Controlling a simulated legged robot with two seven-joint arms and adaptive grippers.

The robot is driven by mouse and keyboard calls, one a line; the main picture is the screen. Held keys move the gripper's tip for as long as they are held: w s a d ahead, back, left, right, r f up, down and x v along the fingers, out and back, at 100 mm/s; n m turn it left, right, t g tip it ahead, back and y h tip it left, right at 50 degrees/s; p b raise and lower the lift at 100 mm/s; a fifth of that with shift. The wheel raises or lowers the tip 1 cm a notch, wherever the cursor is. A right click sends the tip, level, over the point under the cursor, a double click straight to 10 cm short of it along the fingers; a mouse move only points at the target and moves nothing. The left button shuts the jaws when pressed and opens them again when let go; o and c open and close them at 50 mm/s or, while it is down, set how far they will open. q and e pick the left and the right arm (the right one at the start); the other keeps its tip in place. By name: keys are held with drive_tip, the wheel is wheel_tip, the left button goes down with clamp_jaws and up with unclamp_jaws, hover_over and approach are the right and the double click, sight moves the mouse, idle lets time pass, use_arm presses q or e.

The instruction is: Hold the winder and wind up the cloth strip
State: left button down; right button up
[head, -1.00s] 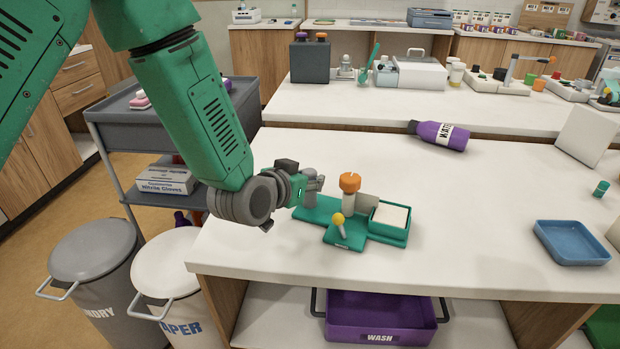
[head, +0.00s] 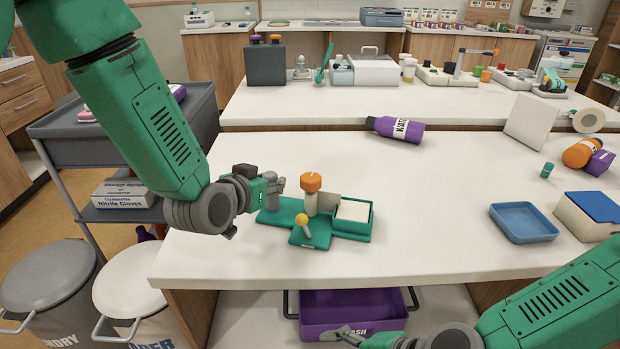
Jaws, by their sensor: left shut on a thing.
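The winder (head: 286,217) is a green base on the white table, with a pale upright post under an orange cap (head: 311,182) and a yellow-knobbed crank (head: 302,220) at its front. A green tray with a white block, perhaps the folded cloth strip (head: 353,211), is at its right end. My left gripper (head: 277,186) is shut on a grey upright part at the winder's left end; its fingers hide most of that part. My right gripper (head: 345,334) is low at the bottom of the view, in front of the table, apart from the winder; its jaw opening is unclear.
A purple bottle (head: 396,129) lies behind the winder. A blue tray (head: 524,223), a box with a blue lid (head: 592,215) and an orange bottle (head: 582,153) are to the right. A purple wash bin (head: 352,311) is below. The table between winder and blue tray is clear.

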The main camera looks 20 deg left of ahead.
drive_tip(key=w+a+r+m, duration=0.1)
drive_tip(key=w+r, duration=0.1)
drive_tip(key=r, duration=0.1)
drive_tip(key=w+a+r+m+t+y, duration=0.1)
drive_tip(key=w+a+r+m, duration=0.1)
drive_tip(key=w+r, duration=0.1)
drive_tip(key=w+a+r+m+t+y, duration=0.1)
drive_tip(key=w+r+m, duration=0.1)
drive_tip(key=w+r, duration=0.1)
drive_tip(key=shift+a+r, duration=0.35)
drive_tip(key=shift+r, duration=0.5)
drive_tip(key=m+t+h, duration=0.1)
drive_tip(key=m+t, duration=0.4)
drive_tip(key=m, duration=0.8)
approach(313, 179)
drive_tip(key=x, duration=1.1)
drive_tip(key=shift+w+a, duration=0.1)
drive_tip(key=shift+h, duration=0.3)
drive_tip(key=c, duration=1.2)
